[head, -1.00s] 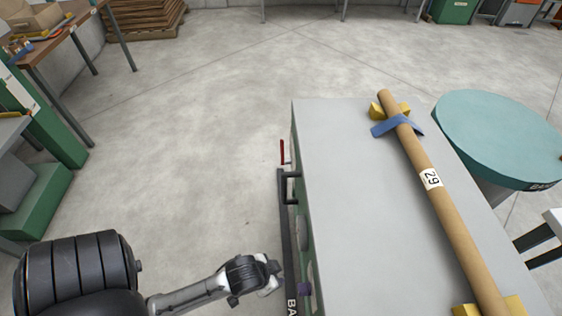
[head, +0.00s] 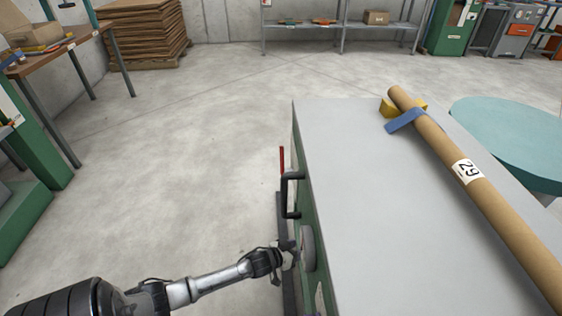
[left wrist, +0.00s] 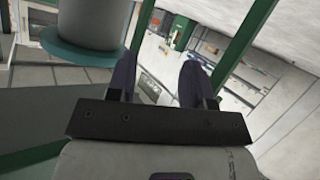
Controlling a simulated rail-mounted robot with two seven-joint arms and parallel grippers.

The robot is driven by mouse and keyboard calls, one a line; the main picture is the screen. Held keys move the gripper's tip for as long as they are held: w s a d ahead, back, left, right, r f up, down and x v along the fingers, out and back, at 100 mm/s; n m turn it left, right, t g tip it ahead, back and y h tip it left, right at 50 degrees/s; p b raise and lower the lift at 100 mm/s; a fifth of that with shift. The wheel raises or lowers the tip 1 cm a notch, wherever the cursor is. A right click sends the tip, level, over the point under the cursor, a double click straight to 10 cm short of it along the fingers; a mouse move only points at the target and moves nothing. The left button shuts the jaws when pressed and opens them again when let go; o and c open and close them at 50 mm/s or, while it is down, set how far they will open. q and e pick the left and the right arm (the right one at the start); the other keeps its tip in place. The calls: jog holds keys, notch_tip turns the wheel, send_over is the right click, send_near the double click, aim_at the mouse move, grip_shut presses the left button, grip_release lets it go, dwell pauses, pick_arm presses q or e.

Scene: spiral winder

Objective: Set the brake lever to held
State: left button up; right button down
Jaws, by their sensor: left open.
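A thin red lever (head: 282,161) stands nearly upright at the left side of the grey-topped green cabinet (head: 375,200); I take it for the brake lever. Its lower end is partly hidden by a black bent handle (head: 290,195). My left gripper (head: 291,252) is open at the cabinet's left side, nearer to me than the lever and apart from it, close to a grey round disc (head: 307,248). In the left wrist view the two dark fingers (left wrist: 158,80) are spread with nothing seen between them. My right gripper does not show.
A cardboard tube (head: 480,190) labelled 29 lies on the cabinet top, by a blue strap (head: 405,121) and a yellow block (head: 389,106). A teal round table (head: 510,135) stands at right.

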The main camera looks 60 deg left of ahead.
pick_arm(q)
jog(key=w+a+r+t, duration=0.3)
jog(key=w+a, duration=0.1)
jog(key=a, duration=0.6)
jog(key=n+t+h, duration=0.1)
jog(key=t+h, duration=0.3)
jog(key=h, duration=0.2)
send_near(281, 153)
jog(key=shift+a+f+b+x, duration=0.1)
jog(key=shift+b+x, duration=0.45)
jog(key=shift+x, duration=1.1)
jog(key=shift+a+f+b+x, duration=0.15)
jog(key=shift+b+x, duration=0.45)
jog(key=shift+x, duration=1.05)
jog(key=shift+a+f+b+x, duration=0.1)
jog(key=shift+b+x, duration=0.45)
jog(key=shift+x, duration=1.1)
jog(key=shift+w, duration=0.15)
jog(key=shift+c, duration=1.4)
grip_shut()
